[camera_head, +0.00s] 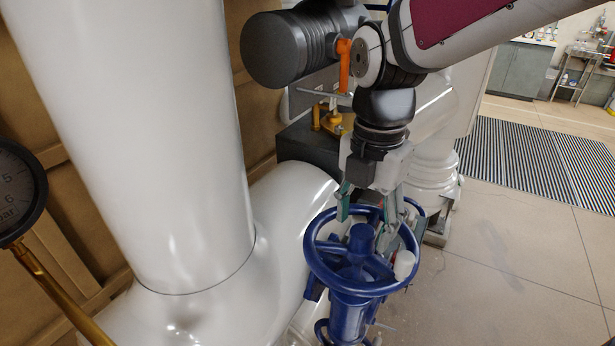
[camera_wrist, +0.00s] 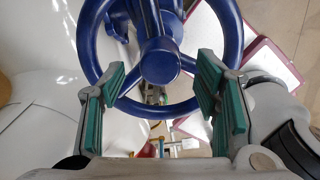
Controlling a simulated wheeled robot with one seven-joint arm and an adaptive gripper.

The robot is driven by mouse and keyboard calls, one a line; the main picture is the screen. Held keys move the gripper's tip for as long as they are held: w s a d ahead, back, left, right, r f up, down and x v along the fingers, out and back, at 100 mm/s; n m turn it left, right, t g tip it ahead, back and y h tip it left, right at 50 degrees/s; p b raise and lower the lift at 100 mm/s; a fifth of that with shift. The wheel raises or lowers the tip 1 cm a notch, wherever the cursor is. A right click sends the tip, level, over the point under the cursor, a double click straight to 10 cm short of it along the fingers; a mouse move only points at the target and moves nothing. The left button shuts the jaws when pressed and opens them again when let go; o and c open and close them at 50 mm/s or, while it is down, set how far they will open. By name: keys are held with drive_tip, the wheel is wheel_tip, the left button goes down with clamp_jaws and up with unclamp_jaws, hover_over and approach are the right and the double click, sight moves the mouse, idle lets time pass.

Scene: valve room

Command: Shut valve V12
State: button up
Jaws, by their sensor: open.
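A blue handwheel (camera_head: 361,243) with spokes and a round hub sits on a blue valve body (camera_head: 349,315) at the lower middle of the head view. I cannot read a V12 label on it. My gripper (camera_head: 368,212) points down at the wheel's far rim, its fingers apart with nothing held between them. In the wrist view the wheel (camera_wrist: 160,62) fills the upper middle, and the green-padded fingers of my gripper (camera_wrist: 160,108) stand on either side of its near rim section. I cannot tell whether the pads touch the rim.
A large white pipe (camera_head: 140,130) stands left of the wheel, with a pressure gauge (camera_head: 15,190) at the left edge. A grey cylinder with an orange lever (camera_head: 344,65) is behind, close to my arm. Open tiled floor (camera_head: 510,270) lies to the right.

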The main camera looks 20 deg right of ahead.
sight(363, 232)
drive_tip(key=shift+f+b, duration=1)
drive_tip(key=shift+f, duration=0.95)
drive_tip(key=shift+c, duration=0.3)
drive_tip(key=c, duration=1)
